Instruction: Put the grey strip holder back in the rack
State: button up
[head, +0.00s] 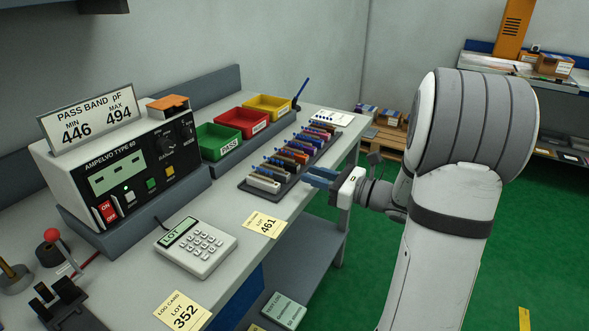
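The dark rack (243,186) lies along the bench edge and holds a row of several coloured strip holders. A pale grey-white strip holder (263,184) sits at the near end of the row; I cannot tell if it is the grey one of the task. My gripper (316,178) comes in from the right, beside the near half of the rack at the bench edge. Its blue fingers point left toward the row. They are small here, and I cannot tell whether they are apart or hold anything.
Green (219,141), red (242,121) and yellow (267,106) bins stand behind the rack. A tester (125,172) and a keypad (196,247) stand to the left. A yellow card (263,224) marked 461 lies at the bench edge.

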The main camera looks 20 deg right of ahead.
jog(key=v, duration=0.2)
jog(key=shift+s+d, duration=0.2)
jog(key=shift+a, duration=0.1)
jog(key=s+a+r+n+g+h+p, duration=0.3)
jog(key=s+a+n+g+p, duration=0.3)
jog(key=s+a+n+g, duration=0.6)
jog(key=s+d+r+n+t+h+p, duration=0.1)
jog(key=s+d+r+n+h+p, duration=0.2)
jog(key=n, duration=1.2)
jog(key=shift+s+r+t+h+p, duration=0.4)
jog(key=shift+s+r+h+p, duration=1.5)
jog(key=shift+s+h, duration=1.35)
jog(key=shift+w+d+f, duration=0.15)
jog(key=shift+f, duration=0.05)
